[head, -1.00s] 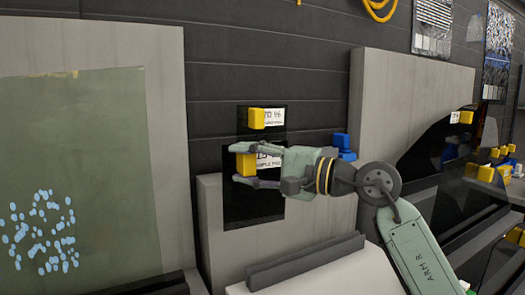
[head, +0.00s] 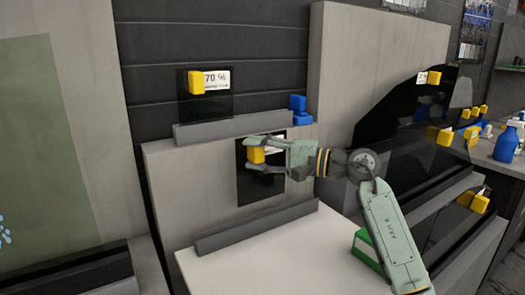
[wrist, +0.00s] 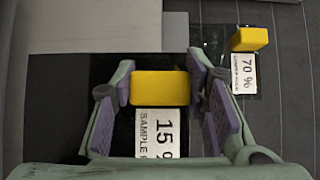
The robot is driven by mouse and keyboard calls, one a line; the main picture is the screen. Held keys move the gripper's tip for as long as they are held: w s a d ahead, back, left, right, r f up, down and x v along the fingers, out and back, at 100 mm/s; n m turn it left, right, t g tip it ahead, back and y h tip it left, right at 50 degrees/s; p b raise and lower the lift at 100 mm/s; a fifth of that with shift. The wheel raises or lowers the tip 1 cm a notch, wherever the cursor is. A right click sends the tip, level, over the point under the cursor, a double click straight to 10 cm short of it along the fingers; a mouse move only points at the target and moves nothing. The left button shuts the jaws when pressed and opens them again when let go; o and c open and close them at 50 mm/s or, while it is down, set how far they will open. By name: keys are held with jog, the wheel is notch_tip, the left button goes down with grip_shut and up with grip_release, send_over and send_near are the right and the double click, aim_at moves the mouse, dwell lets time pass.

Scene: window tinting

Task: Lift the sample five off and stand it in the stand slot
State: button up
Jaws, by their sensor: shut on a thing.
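Sample five is a dark square pane (head: 250,190) with a yellow grip block (head: 256,155) and a white label that reads 15 % in the wrist view (wrist: 158,133). My gripper (head: 262,155) is shut on the yellow block, one finger on each side of it, and holds the pane upright. In the head view the pane shows in front of a grey panel, with its lower edge just above a long dark grey rail (head: 255,229) on a white surface. I cannot tell the depth gap between pane and rail, or whether this rail has the stand slot.
A 70 % pane (head: 205,107) with a yellow block stands upper left, at a second grey rail (head: 233,129). Blue blocks (head: 298,109) sit at that rail's right end. The white surface (head: 250,265) is clear in front.

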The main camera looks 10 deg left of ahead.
jog(key=shift+f+b, duration=0.1)
jog(key=shift+b, duration=0.65)
notch_tip(320, 180, down, 5)
jog(key=b, duration=0.5)
jog(key=shift+b, duration=1.05)
dwell(0.4)
